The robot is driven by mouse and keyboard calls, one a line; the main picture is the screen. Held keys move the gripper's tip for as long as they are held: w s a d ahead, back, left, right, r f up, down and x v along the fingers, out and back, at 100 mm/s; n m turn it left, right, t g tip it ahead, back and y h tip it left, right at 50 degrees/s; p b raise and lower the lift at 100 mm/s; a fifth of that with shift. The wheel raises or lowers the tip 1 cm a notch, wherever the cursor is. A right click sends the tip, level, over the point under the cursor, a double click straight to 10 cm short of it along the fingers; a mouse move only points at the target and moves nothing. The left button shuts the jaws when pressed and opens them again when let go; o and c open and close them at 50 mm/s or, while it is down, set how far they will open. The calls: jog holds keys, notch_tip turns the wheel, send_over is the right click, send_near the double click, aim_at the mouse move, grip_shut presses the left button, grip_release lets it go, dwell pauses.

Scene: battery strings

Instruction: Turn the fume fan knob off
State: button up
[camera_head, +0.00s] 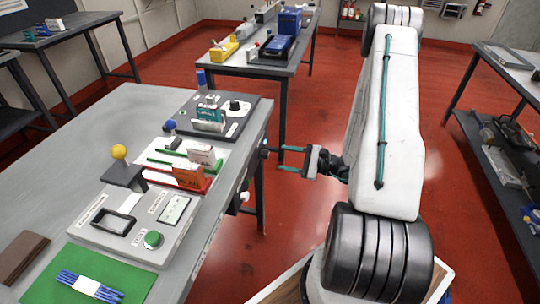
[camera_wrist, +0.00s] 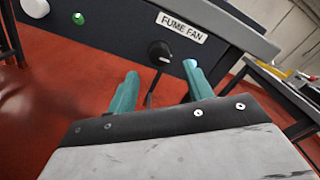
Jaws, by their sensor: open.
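The fume fan knob (camera_wrist: 159,51) is a round black knob on the dark front panel under the table edge. A pale mark shows on its lower side. In the head view my gripper (camera_head: 278,160) points left at the table's side, with a small gap to a dark knob-like shape (camera_head: 264,152).
The grey table (camera_head: 120,120) holds a green mat (camera_head: 140,285), a yellow-ball lever (camera_head: 119,152), a green button (camera_head: 153,239) and cards in racks. A white round part (camera_wrist: 35,7) is farther left on the panel. Red floor (camera_head: 290,210) is clear beside the table.

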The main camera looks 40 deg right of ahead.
aim_at(268, 154)
jog(key=x, duration=0.6)
jog(key=shift+w+a, duration=0.1)
jog(key=c, duration=1)
